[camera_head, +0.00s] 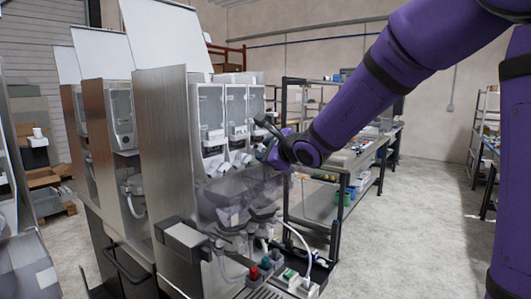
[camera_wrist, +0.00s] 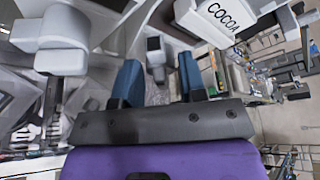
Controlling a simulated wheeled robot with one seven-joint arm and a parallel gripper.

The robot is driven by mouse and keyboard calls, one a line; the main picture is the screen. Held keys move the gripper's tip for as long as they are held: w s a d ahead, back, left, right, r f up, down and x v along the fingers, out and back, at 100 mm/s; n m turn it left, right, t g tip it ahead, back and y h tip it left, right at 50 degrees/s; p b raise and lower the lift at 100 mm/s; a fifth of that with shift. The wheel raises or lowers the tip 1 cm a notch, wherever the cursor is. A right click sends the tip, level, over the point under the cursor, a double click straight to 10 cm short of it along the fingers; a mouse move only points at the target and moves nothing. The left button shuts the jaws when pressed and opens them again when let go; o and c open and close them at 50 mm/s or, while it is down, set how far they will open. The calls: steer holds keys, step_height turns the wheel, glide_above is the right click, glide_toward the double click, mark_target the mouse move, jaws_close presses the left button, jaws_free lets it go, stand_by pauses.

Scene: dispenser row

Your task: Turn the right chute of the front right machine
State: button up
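The front right machine (camera_head: 165,140) is a tall steel dispenser with three clear canisters in its front. White chutes hang below them. The left chute (camera_head: 216,167) and middle chute (camera_head: 240,158) show in the head view; the right one is largely hidden by my gripper (camera_head: 268,148). In the wrist view my gripper (camera_wrist: 160,75) has its two blue fingers apart. A grey-white chute with a dark end (camera_wrist: 155,58) shows between and beyond the fingertips; I cannot tell whether they touch it. A white canister front marked COCOA (camera_wrist: 232,18) is at the upper right.
Another white chute (camera_wrist: 62,42) is left of the fingers. Below the chutes are a clear cover (camera_head: 235,195) and a tray with coloured knobs (camera_head: 258,270). More machines (camera_head: 100,110) stand to the left. A workbench (camera_head: 360,160) stands behind. Open floor (camera_head: 410,240) lies right.

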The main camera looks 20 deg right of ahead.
steer(key=v, duration=1)
steer(key=shift+s, duration=0.1)
